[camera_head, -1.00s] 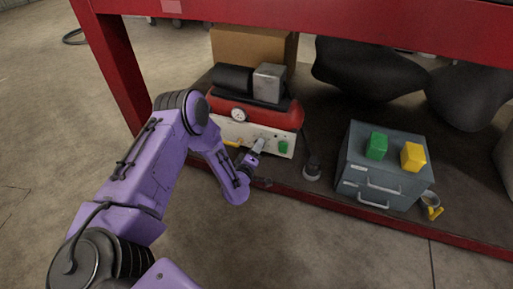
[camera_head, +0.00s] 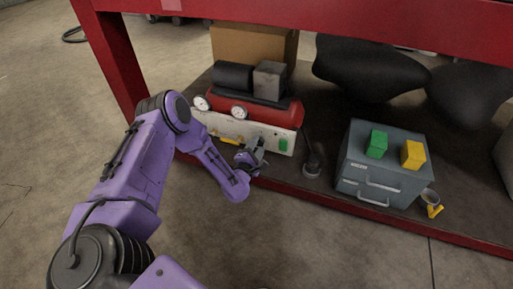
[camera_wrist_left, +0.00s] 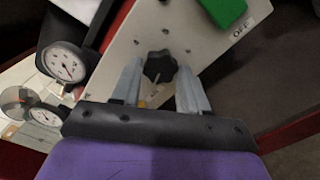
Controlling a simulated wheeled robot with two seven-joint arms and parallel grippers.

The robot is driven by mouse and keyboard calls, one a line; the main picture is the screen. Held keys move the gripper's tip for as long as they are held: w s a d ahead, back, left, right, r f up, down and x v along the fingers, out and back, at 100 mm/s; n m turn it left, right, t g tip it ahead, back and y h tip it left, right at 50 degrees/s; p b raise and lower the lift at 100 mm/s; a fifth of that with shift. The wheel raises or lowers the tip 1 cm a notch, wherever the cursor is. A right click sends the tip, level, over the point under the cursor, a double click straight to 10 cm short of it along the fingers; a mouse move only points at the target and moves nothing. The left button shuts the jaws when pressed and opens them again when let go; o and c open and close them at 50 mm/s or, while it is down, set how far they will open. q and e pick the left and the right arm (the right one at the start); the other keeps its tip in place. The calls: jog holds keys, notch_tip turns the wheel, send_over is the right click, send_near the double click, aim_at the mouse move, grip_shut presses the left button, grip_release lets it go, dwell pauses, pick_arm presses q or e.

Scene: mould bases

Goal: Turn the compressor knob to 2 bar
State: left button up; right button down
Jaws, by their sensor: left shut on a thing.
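The compressor (camera_head: 275,113) has a red tank and a white front panel (camera_head: 265,131) on the lower shelf of a red-framed bench. Its black lobed knob (camera_wrist_left: 160,66) shows in the left wrist view, on the panel between my fingertips. My left gripper (camera_wrist_left: 159,78) is shut on the knob, one finger to each side. In the head view my left gripper (camera_head: 252,155) is in front of the panel and hides the knob. Two round gauges (camera_head: 238,112) and (camera_head: 201,103) sit at the left; one shows large in the wrist view (camera_wrist_left: 66,63). I cannot read their values.
A green switch (camera_head: 283,145) is on the panel right of my gripper. A grey drawer box (camera_head: 382,172) with green (camera_head: 376,144) and yellow (camera_head: 412,155) blocks stands to the right. The red bench beam (camera_head: 330,20) runs above. The floor in front is clear.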

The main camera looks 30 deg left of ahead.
pick_arm(q)
jog(key=shift+f+n, duration=0.1)
jog(key=shift+n, duration=0.9)
pick_arm(e)
jog(key=shift+s+f, duration=0.15)
jog(key=shift+s, duration=0.05)
pick_arm(q)
jog(key=o, duration=1.1)
jog(key=shift+c, duration=0.2)
jog(key=p+v, duration=0.3)
jog(key=v, duration=0.7)
jog(key=shift+s, duration=0.35)
pick_arm(e)
jog(key=shift+w+d+r+m+t+h, duration=0.15)
jog(key=shift+w+r+m+t+h, duration=0.2)
jog(key=shift+w+r+m+t, duration=0.45)
jog(key=shift+w+d+r+m+t+h, duration=0.15)
jog(key=shift+w+r+m+t+h, duration=0.2)
jog(key=shift+w+r+m+t, duration=0.45)
jog(key=shift+w+r, duration=0.15)
jog(key=shift+w, duration=0.05)
